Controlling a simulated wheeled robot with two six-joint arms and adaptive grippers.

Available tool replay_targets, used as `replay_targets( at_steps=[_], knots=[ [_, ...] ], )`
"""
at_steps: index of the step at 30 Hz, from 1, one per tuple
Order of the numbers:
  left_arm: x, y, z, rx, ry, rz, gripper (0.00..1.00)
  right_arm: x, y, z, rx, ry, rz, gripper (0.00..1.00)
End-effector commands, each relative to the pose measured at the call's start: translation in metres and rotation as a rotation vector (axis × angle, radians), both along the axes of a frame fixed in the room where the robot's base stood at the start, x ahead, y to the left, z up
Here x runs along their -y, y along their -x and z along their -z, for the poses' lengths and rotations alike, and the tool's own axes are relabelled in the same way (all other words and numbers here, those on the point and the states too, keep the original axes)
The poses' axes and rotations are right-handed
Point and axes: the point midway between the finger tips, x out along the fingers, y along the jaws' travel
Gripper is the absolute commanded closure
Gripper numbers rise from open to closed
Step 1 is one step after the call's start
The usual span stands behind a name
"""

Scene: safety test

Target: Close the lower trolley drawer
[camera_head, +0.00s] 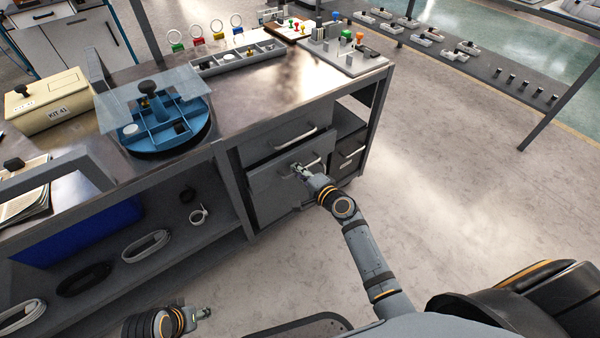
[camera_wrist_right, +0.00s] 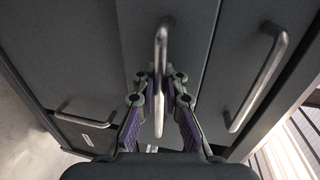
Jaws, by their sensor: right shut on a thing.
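The lower trolley drawer (camera_head: 277,190) is a grey front below the upper drawer (camera_head: 278,139), under the workbench top. It appears to stand slightly out from the frame. Its bar handle (camera_head: 314,162) is at my right gripper (camera_head: 299,171). In the right wrist view, the handle (camera_wrist_right: 161,45) runs between the two fingers of the right gripper (camera_wrist_right: 160,88), which are shut on it. The upper drawer's handle (camera_wrist_right: 258,78) is to the right there. My left gripper (camera_head: 203,313) is low at the left, away from the drawers; its finger opening is too small to tell.
A round blue tray (camera_head: 165,140) and a cream kit box (camera_head: 48,100) stand on the bench. Cable coils (camera_head: 147,246) lie on the lower shelf. The floor (camera_head: 460,190) at right is open.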

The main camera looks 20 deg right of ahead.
Motion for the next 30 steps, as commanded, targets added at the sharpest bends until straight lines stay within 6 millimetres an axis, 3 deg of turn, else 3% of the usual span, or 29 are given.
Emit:
replay_targets(
  at_steps=[3, 7, 14, 15, 18, 26, 30],
  knots=[
    [0.001, -0.002, 0.003, 0.012, 0.004, 0.000, 0.60, -0.007, -0.020, -0.001, 0.005, -0.002, 0.001, 1.00],
    [0.001, -0.003, 0.004, 0.026, 0.005, 0.000, 0.60, -0.011, -0.029, -0.002, 0.003, 0.000, 0.000, 1.00],
    [0.002, -0.001, 0.004, 0.021, 0.007, -0.001, 0.60, -0.011, -0.029, -0.002, 0.003, 0.000, 0.001, 1.00],
    [0.002, -0.001, 0.004, 0.021, 0.007, -0.001, 0.60, -0.011, -0.029, -0.002, 0.003, 0.000, 0.001, 0.90],
    [0.002, 0.000, 0.004, 0.020, 0.007, -0.001, 0.60, -0.010, -0.029, -0.002, 0.003, 0.000, 0.001, 0.81],
    [0.003, 0.001, 0.004, 0.017, 0.011, -0.003, 0.60, -0.010, -0.028, -0.002, 0.002, 0.000, 0.000, 0.81],
    [0.002, 0.001, 0.004, 0.017, 0.010, -0.002, 0.60, -0.005, -0.013, -0.003, 0.001, 0.002, 0.001, 0.81]
  ],
)
